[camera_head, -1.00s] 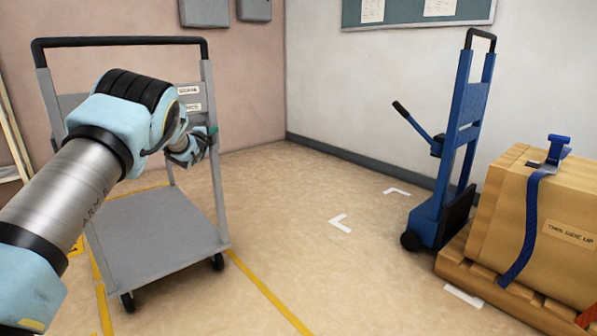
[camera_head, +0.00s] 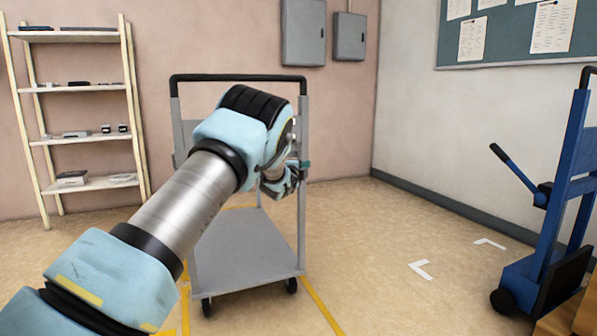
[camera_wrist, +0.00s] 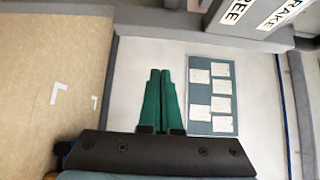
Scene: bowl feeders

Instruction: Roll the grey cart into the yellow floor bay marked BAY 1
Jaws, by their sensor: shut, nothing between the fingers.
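The grey cart (camera_head: 245,248) stands upright in the head view, with a flat deck, black casters and a black-topped push handle. No BAY 1 lettering is readable. My gripper (camera_head: 304,164) is at the cart's right upright, partly hidden by my arm; I cannot tell whether it touches. In the wrist view my gripper's green fingers (camera_wrist: 160,72) are together and empty.
A shelf rack (camera_head: 88,181) stands at the back left. A blue hand truck (camera_head: 550,215) stands at the right, beside part of a wooden pallet load (camera_head: 560,318). White corner marks (camera_head: 421,269) lie on open floor between cart and hand truck.

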